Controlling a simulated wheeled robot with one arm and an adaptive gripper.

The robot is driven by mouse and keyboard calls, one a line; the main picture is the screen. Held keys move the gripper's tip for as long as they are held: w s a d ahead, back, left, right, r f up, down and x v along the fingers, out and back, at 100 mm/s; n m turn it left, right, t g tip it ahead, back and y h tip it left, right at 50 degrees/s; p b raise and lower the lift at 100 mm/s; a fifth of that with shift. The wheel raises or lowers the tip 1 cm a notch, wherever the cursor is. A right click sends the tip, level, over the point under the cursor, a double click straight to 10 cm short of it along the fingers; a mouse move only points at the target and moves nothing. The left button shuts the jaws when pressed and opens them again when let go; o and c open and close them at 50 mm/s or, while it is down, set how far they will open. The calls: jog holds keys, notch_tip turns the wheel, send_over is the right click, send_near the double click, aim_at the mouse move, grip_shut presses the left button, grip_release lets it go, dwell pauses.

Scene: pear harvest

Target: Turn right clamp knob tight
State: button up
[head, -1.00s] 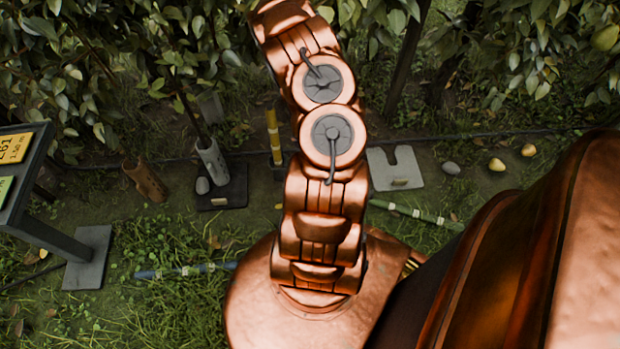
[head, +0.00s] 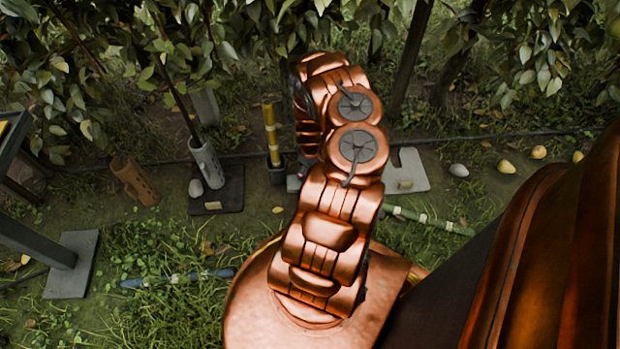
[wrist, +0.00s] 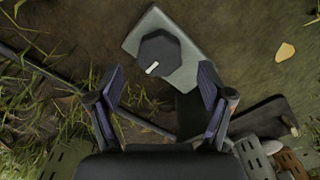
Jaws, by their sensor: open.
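In the wrist view a dark, many-sided knob (wrist: 160,54) with a white mark on its face sits on a pale grey plate (wrist: 188,72). I cannot tell from this view alone whether it is the right clamp's knob. My gripper (wrist: 161,80) is open and empty. Its two dark fingers stand wide apart, one to either side of the knob's lower part in the picture, and no contact shows. In the head view my folded arm hides the gripper and the knob.
Pears (head: 538,152) and a stone (head: 459,170) lie at right. Branches hang above.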

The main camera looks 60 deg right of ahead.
jog(key=shift+f+b, duration=0.95)
jog(key=shift+f, duration=0.7)
jog(key=shift+c, duration=0.4)
jog(key=c, duration=1.1)
